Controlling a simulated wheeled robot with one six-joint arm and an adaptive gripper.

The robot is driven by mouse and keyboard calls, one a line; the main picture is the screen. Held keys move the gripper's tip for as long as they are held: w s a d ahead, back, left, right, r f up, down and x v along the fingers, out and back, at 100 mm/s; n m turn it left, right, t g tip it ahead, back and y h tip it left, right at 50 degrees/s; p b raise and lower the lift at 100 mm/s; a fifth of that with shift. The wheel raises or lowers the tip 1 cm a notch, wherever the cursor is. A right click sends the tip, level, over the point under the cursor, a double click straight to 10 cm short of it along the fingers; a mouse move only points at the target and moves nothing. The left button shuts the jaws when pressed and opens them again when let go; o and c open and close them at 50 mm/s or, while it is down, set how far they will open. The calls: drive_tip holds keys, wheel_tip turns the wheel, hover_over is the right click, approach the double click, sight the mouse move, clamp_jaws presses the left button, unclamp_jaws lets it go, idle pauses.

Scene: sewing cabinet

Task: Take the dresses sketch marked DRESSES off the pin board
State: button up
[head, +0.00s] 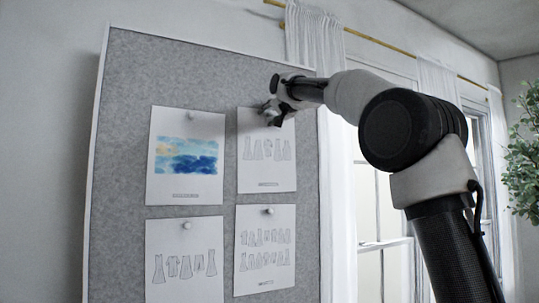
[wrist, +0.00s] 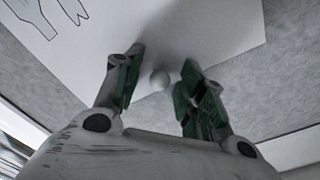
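A pin board (head: 215,75) holds several white sheets, each under a round white pin. The upper right sheet (head: 267,172) has a row of garment outlines that look like dresses; its caption is too small to read. My gripper (head: 272,112) is at this sheet's top edge and hides its pin in the head view. In the wrist view my gripper (wrist: 160,66) is open, with one green-padded finger on each side of the white pin (wrist: 159,80). The sheet (wrist: 215,35) lies behind the fingers. I cannot tell whether the fingers touch the pin.
A sheet with a blue painting (head: 187,155) hangs to the left. Two more garment sheets hang below, at lower left (head: 184,262) and lower right (head: 265,247). A white curtain (head: 337,190) and window stand right of the board, and a plant (head: 522,150) at the far right.

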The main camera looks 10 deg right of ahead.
clamp_jaws()
drive_tip(key=shift+s+f, duration=0.15)
drive_tip(key=shift+v, duration=1.25)
drive_tip(key=v, duration=1)
